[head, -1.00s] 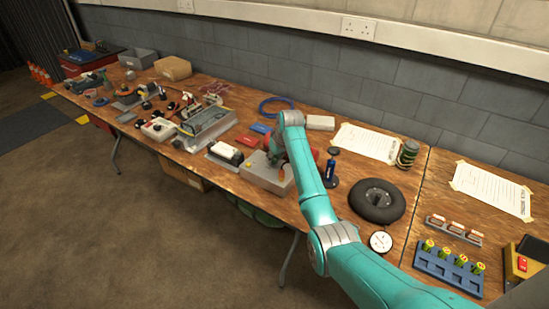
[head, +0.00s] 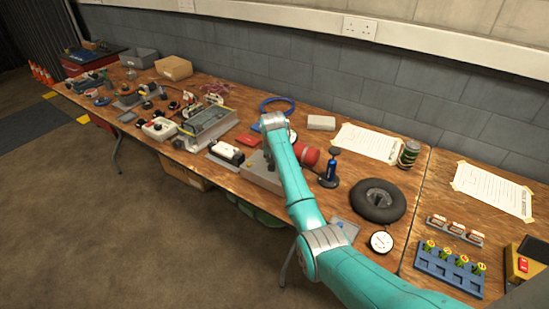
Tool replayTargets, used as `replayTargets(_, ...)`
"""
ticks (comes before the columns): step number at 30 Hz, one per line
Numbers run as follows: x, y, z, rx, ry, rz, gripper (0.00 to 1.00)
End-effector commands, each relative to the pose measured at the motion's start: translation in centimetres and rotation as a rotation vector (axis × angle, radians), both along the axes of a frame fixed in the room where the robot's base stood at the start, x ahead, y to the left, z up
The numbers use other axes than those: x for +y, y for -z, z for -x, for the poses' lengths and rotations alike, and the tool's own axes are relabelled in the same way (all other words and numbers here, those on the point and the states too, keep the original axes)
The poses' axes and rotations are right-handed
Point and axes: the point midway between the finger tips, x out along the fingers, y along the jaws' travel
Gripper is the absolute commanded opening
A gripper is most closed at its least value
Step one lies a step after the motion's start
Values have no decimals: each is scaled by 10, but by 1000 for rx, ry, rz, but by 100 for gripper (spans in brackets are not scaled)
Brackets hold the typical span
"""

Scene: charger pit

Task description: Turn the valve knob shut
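A grey box (head: 259,174) sits near the front edge of the bench, left of my teal arm. My arm reaches over it, and my gripper (head: 269,155) is a small dark shape pointing down at the box, mostly behind the arm. I cannot make out its fingers or whether it touches anything. No valve knob can be made out; the arm covers the right part of the box. A red cylinder (head: 307,154) lies just right of the arm.
A blue pump (head: 331,171), a black wheel (head: 377,200) and a round white gauge (head: 381,242) stand right of the arm. A black-and-white device (head: 226,152) and a grey tray (head: 208,122) crowd the left. A blue ring (head: 277,105) lies behind.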

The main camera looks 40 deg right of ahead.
Motion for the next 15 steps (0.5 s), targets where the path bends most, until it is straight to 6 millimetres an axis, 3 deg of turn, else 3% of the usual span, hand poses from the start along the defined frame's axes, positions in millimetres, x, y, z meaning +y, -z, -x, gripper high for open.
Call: replayTargets(15, 3, 1, -3, 5, 487, 1, 3)
